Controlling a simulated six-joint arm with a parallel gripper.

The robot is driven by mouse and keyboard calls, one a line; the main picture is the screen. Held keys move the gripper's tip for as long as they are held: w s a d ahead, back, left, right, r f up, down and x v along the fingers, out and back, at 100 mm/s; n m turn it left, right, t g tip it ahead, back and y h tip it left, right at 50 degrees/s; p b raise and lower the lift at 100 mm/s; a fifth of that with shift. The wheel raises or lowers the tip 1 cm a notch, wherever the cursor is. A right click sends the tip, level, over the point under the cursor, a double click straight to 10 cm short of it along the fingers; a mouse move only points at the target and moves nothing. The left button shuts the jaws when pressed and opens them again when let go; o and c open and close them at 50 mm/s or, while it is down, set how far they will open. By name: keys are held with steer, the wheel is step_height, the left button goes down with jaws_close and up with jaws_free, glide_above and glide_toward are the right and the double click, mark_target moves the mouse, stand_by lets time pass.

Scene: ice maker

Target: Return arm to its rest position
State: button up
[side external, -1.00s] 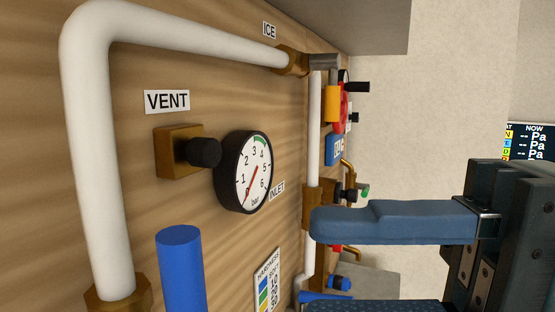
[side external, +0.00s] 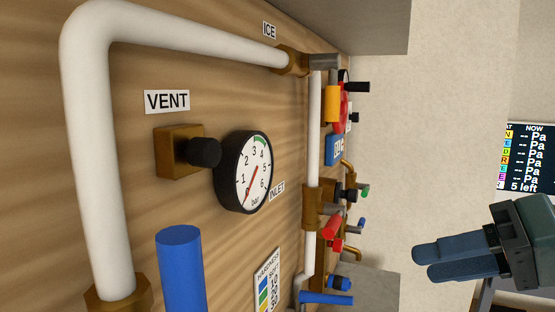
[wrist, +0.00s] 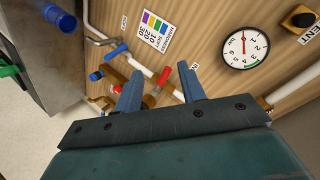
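My gripper (side external: 424,263) is at the lower right of the side external view, in free air well out from the wooden panel (side external: 215,65). Its two blue fingers point left toward the panel. In the wrist view the fingers of my gripper (wrist: 159,70) stand wide apart with nothing held between them. Beyond them the panel shows with its white pipe (wrist: 142,62), a red handle (wrist: 163,77) and the pressure gauge (wrist: 245,47). The gripper touches nothing that I can see.
The gauge (side external: 243,172), VENT knob (side external: 204,152), white pipe (side external: 90,160) and blue cylinder (side external: 181,270) stick out from the panel. Several coloured valves line its far part. A screen (side external: 526,158) is at the right. A grey cabinet (wrist: 48,50) stands left in the wrist view.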

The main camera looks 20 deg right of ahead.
steer(key=s+d+f+n+g+h, duration=0.1)
steer(key=s+d+f+h, duration=0.3)
steer(key=d, duration=0.6)
steer(key=s+d+f+n+g+h, duration=0.1)
steer(key=s+d+f+g+h, duration=0.2)
steer(key=s+d+f, duration=0.3)
steer(key=d, duration=0.4)
steer(key=shift+d+f+n+h, duration=0.2)
steer(key=shift+n+h, duration=0.1)
steer(key=shift+h, duration=0.1)
